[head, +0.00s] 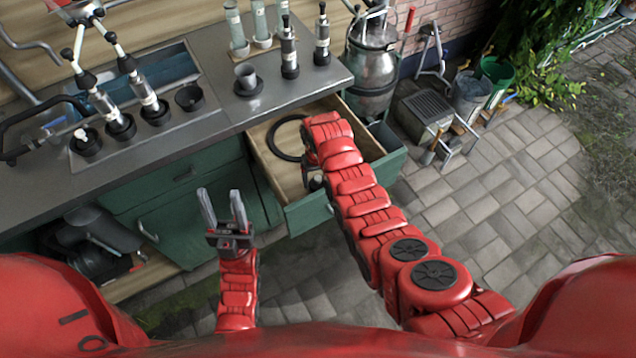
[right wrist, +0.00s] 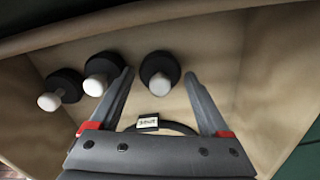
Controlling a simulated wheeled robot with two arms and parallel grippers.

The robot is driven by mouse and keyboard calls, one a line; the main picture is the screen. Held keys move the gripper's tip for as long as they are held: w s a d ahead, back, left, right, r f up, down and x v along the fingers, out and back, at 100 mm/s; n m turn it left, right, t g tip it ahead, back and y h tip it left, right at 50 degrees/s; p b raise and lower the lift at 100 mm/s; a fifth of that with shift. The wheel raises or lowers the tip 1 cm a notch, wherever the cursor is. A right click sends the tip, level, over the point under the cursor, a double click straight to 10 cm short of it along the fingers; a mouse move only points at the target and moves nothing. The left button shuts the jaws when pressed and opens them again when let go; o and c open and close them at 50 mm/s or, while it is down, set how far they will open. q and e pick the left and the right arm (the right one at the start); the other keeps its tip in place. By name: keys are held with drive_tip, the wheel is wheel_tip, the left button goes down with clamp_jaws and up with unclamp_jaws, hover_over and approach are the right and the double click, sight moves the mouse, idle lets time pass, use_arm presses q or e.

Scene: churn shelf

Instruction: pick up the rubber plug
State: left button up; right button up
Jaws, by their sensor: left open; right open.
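In the right wrist view three similar dark round pieces with pale knobs lie in the drawer. They look like rubber plugs, and I cannot tell them apart by kind. One dark piece (right wrist: 160,70) shows between the fingertips of my open right gripper (right wrist: 160,74), with no visible contact. A second (right wrist: 101,76) is just left of the left finger, and a third (right wrist: 61,90) is further left. In the head view my right arm hides most of that gripper and these pieces. My left gripper (head: 221,194) is open and empty, in front of the green cabinet.
The open drawer (head: 345,211) also holds a black ring (head: 287,138); a small label (right wrist: 148,122) shows near my right gripper's base. A cup (head: 246,76) stands on the grey counter (head: 221,107). A metal churn (head: 371,70) stands beyond the drawer.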

drive_tip(key=c, duration=1.1)
drive_tip(key=shift+r, duration=0.1)
